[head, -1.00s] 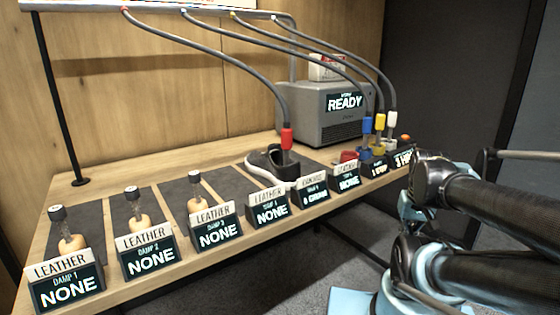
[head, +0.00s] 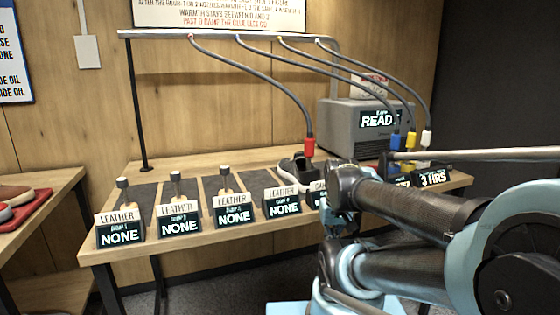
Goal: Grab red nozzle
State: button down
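The red nozzle (head: 309,146) hangs at the end of a grey hose from the overhead rail. Its lower end is at the opening of a dark sneaker (head: 296,166) on the bench, and I cannot tell whether it touches the shoe. My arm fills the right side of the head view and hides part of the bench to the right of the sneaker. My gripper's fingertips cannot be made out, so its state does not show.
A blue nozzle (head: 395,141), a yellow nozzle (head: 410,140) and a white nozzle (head: 426,138) hang further right. A grey machine (head: 345,125) reading READY stands behind. Several LEATHER signs line the bench (head: 107,191) front. Another table (head: 58,182) stands at left.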

aim_at(309, 153)
jog(key=u, duration=0.9)
jog(key=k, duration=1.5)
jog(key=z, duration=0.85)
jog(key=i, duration=1)
